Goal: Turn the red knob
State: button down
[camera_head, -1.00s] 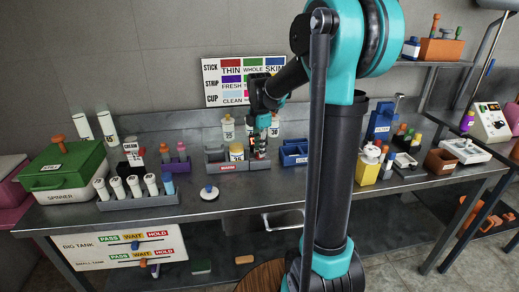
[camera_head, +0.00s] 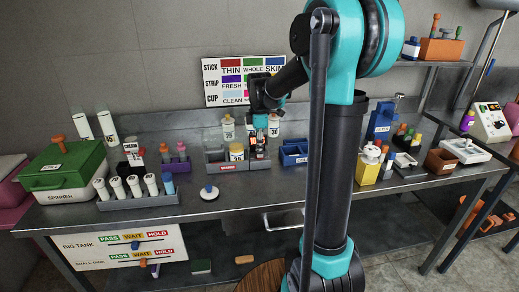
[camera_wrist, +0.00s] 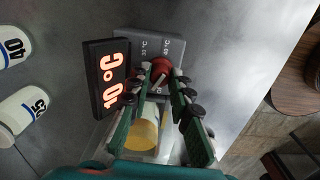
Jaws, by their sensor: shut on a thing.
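The red knob (camera_wrist: 160,72) shows in the wrist view on a grey unit (camera_wrist: 172,45) with small temperature marks. My gripper (camera_wrist: 161,80) is shut on the knob, with a finger on each side of it. A pale pointer line shows on the knob's top. A dark display (camera_wrist: 112,82) beside it reads what looks like 10 °C in glowing orange figures. In the head view my gripper (camera_head: 259,152) points down at the right end of the grey unit (camera_head: 258,165) on the bench. The knob is hidden there by the gripper.
White bottles (camera_head: 228,128) stand behind. A blue tray (camera_head: 293,156) is close on the right.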

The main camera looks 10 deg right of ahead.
jog(key=m, duration=1.5)
jog(key=shift+m, duration=0.3)
jog(key=m, duration=0.3)
jog(key=shift+m, duration=0.3)
jog(key=m, duration=0.3)
jog(key=shift+m, duration=0.3)
jog(key=m, duration=0.4)
jog(key=shift+m, duration=1.8)
